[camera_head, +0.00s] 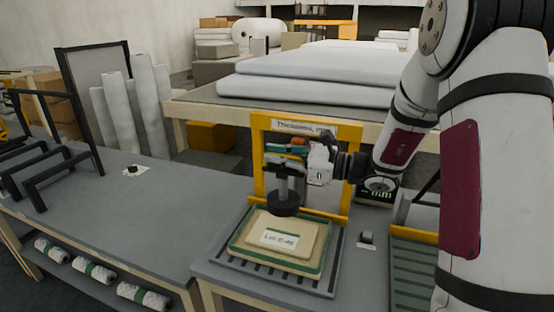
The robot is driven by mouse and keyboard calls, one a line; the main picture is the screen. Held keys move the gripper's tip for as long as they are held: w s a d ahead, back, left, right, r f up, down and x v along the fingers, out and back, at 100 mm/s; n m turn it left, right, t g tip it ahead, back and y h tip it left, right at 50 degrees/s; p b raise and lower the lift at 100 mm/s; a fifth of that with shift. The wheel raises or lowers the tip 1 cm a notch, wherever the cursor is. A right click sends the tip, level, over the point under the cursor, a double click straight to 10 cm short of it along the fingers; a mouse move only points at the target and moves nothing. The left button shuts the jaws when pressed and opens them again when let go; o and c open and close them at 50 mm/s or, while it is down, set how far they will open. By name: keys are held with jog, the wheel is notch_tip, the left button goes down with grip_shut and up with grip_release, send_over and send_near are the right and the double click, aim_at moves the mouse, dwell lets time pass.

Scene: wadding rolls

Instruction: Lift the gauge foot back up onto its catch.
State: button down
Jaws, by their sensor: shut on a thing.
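The gauge foot (284,206) is a dark round disc under a grey shaft, inside a yellow gauge frame (258,160) with a label across its top bar. My gripper (300,161) reaches in from the right and is shut on the upper part of the gauge foot, near the top of its shaft. Its fingertips are partly hidden. A pale pad (308,228) with a lot label lies below in a green-edged tray (301,271). I cannot tell whether the disc touches the pad. The catch cannot be made out behind my gripper.
White wadding slabs (320,92) lie on a table behind the frame. A small dark block (366,238) sits right of the gauge base. A yellow-edged green rack (411,270) is at the right. The grey bench at left (130,215) is mostly clear, with a black rack at its far left.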

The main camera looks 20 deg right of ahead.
jog(key=shift+d+r, duration=0.1)
jog(key=shift+r, duration=0.2)
jog(key=c, duration=1.7)
grip_release()
jog(key=shift+o, duration=0.2)
jog(key=shift+f, duration=0.1)
jog(key=v, duration=1.2)
